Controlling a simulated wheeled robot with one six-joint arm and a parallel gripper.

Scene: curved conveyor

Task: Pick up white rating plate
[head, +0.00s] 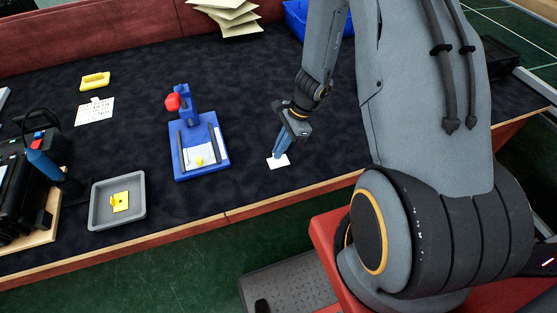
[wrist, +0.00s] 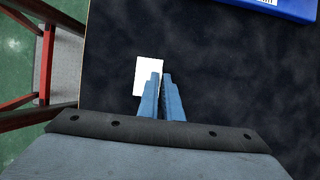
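The white rating plate (wrist: 146,72) is a small flat white rectangle on the dark table mat, left of the fingertips in the wrist view. In the head view the plate (head: 278,162) lies near the table's front edge, directly under my gripper (head: 279,154). My gripper (wrist: 161,77) points down at the plate, its blue fingers close together with a narrow gap between the tips. The left finger overlaps the plate's right part; the right finger is beside its edge. Whether the tips touch the plate is unclear, and the fingers hide part of it.
A blue fixture (head: 207,160) with a red knob stands left of my gripper. A grey tray (head: 101,216) holding a yellow part is further left. A printed card (head: 94,112) and a yellow piece (head: 95,81) lie behind. The mat around the plate is clear.

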